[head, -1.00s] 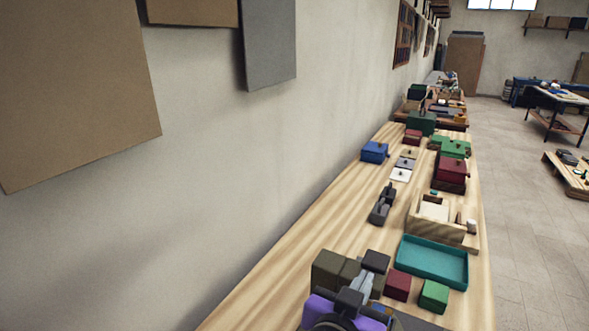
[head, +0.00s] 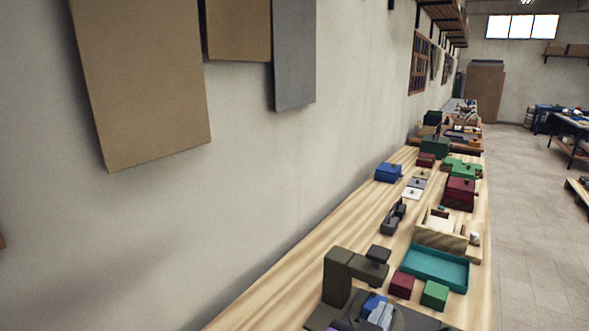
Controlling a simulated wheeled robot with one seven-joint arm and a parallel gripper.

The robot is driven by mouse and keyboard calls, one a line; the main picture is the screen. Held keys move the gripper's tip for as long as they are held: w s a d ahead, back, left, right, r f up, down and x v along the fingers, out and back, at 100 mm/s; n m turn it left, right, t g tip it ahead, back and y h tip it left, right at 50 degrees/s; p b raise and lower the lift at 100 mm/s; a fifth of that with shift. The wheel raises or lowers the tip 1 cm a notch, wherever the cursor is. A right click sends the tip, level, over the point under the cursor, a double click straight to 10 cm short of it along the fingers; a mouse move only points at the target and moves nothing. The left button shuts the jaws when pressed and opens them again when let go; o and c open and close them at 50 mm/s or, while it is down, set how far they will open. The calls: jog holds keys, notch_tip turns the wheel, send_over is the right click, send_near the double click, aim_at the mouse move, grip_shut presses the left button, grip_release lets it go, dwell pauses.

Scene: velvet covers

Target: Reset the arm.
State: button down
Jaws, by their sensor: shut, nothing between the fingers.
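My gripper is not in view. A small purple edge (head: 334,328) shows at the bottom of the head view, too little to tell what it belongs to. The long wooden workbench (head: 300,262) runs along the wall into the distance. At its near end stands a dark olive L-shaped stand (head: 338,280). Beside its foot lie a blue piece (head: 373,304) and a pale grey-blue piece (head: 381,317) over a dark round plate.
A teal tray (head: 466,276), a maroon block (head: 401,285) and a green block (head: 435,294) lie right of the stand. A wooden box (head: 440,238), a blue box (head: 388,172) and a maroon box (head: 459,193) stand farther back. Panels (head: 150,90) hang on the left wall.

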jog(key=w+a+r+n+t+y, duration=0.2)
jog(key=a+n+t+y, duration=0.2)
jog(key=a+n+y, duration=0.15)
jog(key=s+a+f+n+y, duration=0.2)
jog(key=s+f+n+y, duration=0.25)
jog(key=s+f, duration=0.35)
jog(key=s+d+f+m, duration=0.1)
jog(key=s+d, duration=0.3)
jog(key=s, duration=0.6)
jog(key=s+d+f+m+g+h, duration=0.1)
jog(key=s+d+f, duration=0.2)
jog(key=s, duration=0.7)
jog(key=s+d+f+m+g, duration=0.1)
jog(key=s+d+f, duration=0.1)
jog(key=s+d, duration=0.4)
jog(key=s, duration=0.4)
jog(key=shift+f+m+h, duration=0.4)
